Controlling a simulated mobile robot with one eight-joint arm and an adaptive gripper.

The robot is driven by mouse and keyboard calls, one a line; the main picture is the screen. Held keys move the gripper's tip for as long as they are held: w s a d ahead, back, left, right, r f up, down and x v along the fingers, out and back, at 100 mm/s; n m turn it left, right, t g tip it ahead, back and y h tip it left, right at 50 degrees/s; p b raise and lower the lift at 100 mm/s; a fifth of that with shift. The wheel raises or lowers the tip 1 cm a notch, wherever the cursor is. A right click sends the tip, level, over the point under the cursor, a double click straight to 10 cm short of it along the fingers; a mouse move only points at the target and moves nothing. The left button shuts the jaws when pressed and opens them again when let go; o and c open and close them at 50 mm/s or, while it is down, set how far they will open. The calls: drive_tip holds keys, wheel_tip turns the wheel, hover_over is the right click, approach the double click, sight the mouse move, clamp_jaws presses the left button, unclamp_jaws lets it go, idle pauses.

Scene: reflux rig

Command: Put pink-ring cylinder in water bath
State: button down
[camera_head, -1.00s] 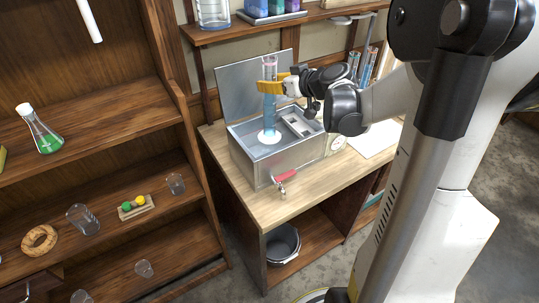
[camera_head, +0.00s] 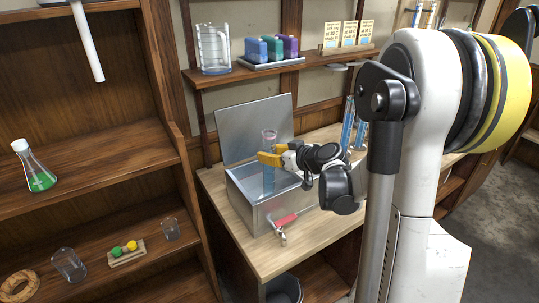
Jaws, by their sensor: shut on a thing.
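My gripper (camera_head: 269,159), with yellow fingers, is shut around the upper part of a tall clear cylinder (camera_head: 268,182) holding blue liquid. The cylinder is upright, and its rim stands above the fingers. The cylinder's lower part is inside the bath's opening. Its base is hidden behind the front wall, so I cannot tell whether it touches the floor.
A pink-handled tap (camera_head: 285,220) sticks out of the bath's front. Other blue-filled cylinders (camera_head: 348,128) stand behind my wrist. The shelf above holds a beaker (camera_head: 214,50) and coloured blocks (camera_head: 271,48). A wooden rack with a green flask (camera_head: 36,168) stands left. The bench front is clear.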

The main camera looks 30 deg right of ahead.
drive_tip(key=shift+f, duration=0.15)
drive_tip(key=c, duration=1)
unclamp_jaws()
